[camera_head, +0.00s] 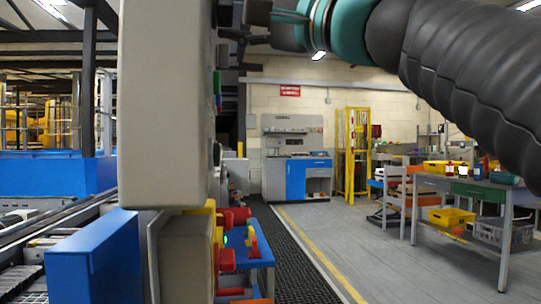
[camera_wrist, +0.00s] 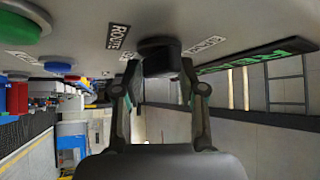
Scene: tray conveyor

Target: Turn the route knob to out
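The route knob (camera_wrist: 161,58) is black and sits on a grey panel (camera_wrist: 245,25) across the top of the wrist view. A ROUTE label (camera_wrist: 118,37) is left of it, and a smaller label (camera_wrist: 204,45), hard to read, is right of it. My gripper (camera_wrist: 160,75) has one finger on each side of the knob, close against it, and seems shut on it. In the head view the panel (camera_head: 163,100) is seen nearly edge-on. My gripper (camera_head: 257,27) reaches its right face at the top; the knob is hidden there.
Green, blue and red buttons (camera_wrist: 20,12) stick out left of the knob. A dark strip with green lettering (camera_wrist: 255,60) lies right of it. A blue box (camera_head: 95,260) stands by the conveyor. A workbench (camera_head: 465,185) is at the right; the floor between is clear.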

